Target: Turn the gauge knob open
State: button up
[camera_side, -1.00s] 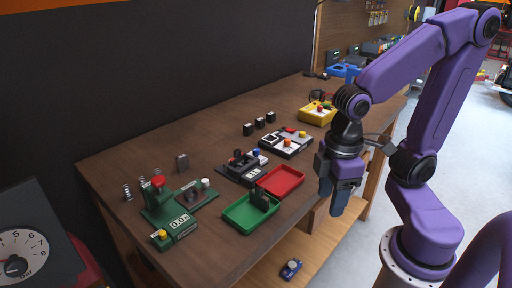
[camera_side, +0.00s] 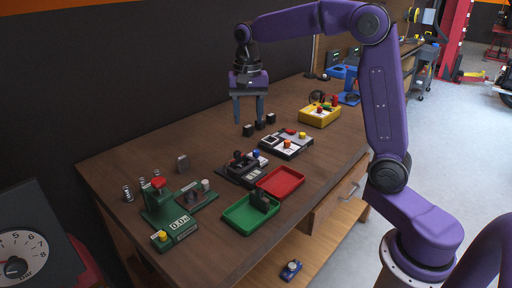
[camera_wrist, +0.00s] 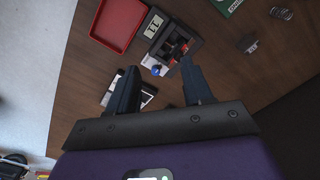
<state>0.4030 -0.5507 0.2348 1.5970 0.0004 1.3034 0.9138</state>
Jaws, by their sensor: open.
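My gripper (camera_side: 249,112) is open and empty, pointing down above the back of the workbench near several small black blocks (camera_side: 259,123). A round dial gauge (camera_side: 20,255) with numbers stands at the lower left edge, partly cut off. A green device (camera_side: 158,212) with a red knob (camera_side: 158,182) and a digital display stands at the bench's left. A green plate (camera_side: 205,198) beside it carries a dark knob and a white one. I cannot tell which knob is the gauge knob. In the wrist view, my open fingers (camera_wrist: 160,72) straddle bench space near a dark box (camera_wrist: 178,42).
A red tray (camera_side: 297,188) and a green tray (camera_side: 232,219) holding a dark block lie at the front. A black-and-white button panel (camera_side: 275,144) and a yellow box (camera_side: 313,116) stand to the right. The bench's back left is mostly clear.

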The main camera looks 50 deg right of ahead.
aim_at(256, 151)
jog(key=w+d+m, duration=0.5)
jog(key=d+m, duration=0.1)
jog(key=d, duration=0.3)
notch_tip(256, 151, down, 16)
jog(key=shift+a+f, duration=0.1)
jog(key=shift+f, duration=0.1)
grip_shut()
